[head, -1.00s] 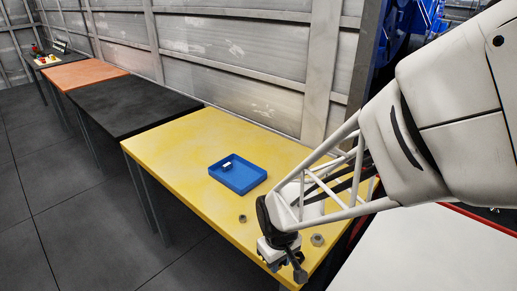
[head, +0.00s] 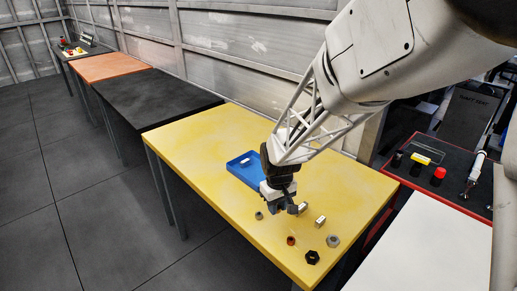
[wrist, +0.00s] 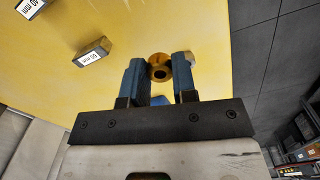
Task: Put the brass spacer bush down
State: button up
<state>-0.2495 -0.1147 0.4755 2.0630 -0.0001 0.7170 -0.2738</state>
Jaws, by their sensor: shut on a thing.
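The brass spacer bush (wrist: 160,68) is a gold-coloured ring with a dark hole, between the two blue fingers of my gripper (wrist: 161,72) in the wrist view. My gripper is shut on it. In the head view my gripper (head: 286,208) points down over the yellow table (head: 200,140), just in front of the blue tray (head: 233,178). The bush cannot be made out clearly in the head view. Its height above the table is hard to judge.
The table's left part is clear.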

jog(key=w, duration=0.4)
jog(key=w+a, duration=0.1)
jog(key=w, duration=0.3)
jog(key=w+a, duration=0.1)
jog(key=w, duration=0.4)
jog(key=shift+f, duration=0.4)
send_over(260, 169)
jog(key=shift+d+f, duration=0.1)
jog(key=shift+f, duration=0.65)
jog(key=shift+f, duration=0.1)
jog(key=shift+f, duration=1.65)
jog(key=shift+f, duration=0.15)
jog(key=o, duration=0.6)
